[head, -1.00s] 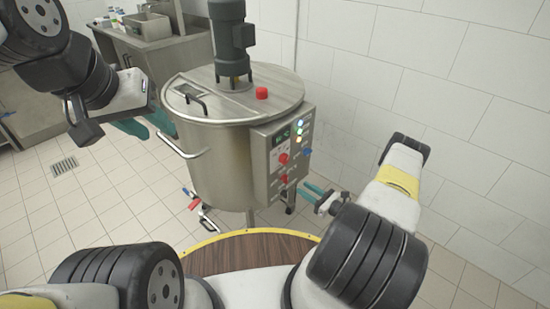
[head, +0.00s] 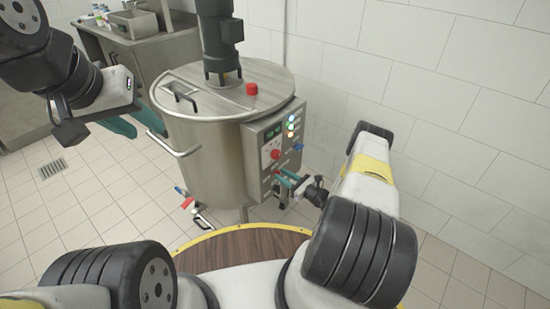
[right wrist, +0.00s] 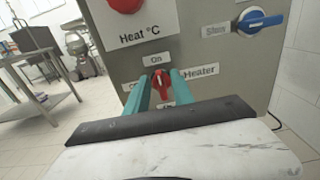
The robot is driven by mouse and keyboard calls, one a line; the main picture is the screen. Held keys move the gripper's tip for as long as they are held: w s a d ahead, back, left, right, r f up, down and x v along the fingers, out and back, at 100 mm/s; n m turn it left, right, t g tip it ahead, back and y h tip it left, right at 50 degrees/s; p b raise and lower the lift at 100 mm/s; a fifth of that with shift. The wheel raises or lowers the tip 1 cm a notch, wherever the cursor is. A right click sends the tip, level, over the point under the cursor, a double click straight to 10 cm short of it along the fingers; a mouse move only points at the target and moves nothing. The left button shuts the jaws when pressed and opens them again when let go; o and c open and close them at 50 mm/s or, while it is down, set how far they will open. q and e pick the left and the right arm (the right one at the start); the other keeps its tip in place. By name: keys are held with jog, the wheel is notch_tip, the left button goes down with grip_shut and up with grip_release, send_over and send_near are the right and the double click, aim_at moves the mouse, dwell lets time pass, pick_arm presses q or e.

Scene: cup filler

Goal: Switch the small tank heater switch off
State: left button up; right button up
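The heater switch is a red knob (right wrist: 160,83) on the grey control panel (right wrist: 205,55), beside a "Heater" label (right wrist: 200,71). Its handle stands roughly upright, below the "On" label (right wrist: 155,59). Labels to its left and below are partly hidden by my fingers. My right gripper (right wrist: 162,88) has its teal fingers on either side of the knob; it also shows at the panel in the head view (head: 287,178). The fingers look apart, with the knob between them; contact is unclear. My left gripper (head: 140,122) is open and empty, left of the steel tank (head: 205,150).
A blue switch (right wrist: 258,20) and a red button (right wrist: 125,4) above a "Heat °C" label sit higher on the panel. The tank has a side handle (head: 175,147) near my left gripper. A tiled wall (head: 440,110) stands behind and right.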

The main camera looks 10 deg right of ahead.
grip_shut()
jog(key=shift+n, duration=0.4)
jog(key=n, duration=0.6)
jog(key=shift+s+a+f+n, duration=0.15)
jog(key=shift+s+a+n, duration=0.1)
jog(key=shift+n, duration=0.15)
jog(key=n, duration=0.5)
jog(key=shift+s+a+f, duration=0.1)
jog(key=shift+f, duration=0.15)
jog(key=n, duration=0.5)
jog(key=shift+a+f, duration=0.1)
jog(key=shift+f, duration=0.15)
jog(key=shift+n, duration=0.3)
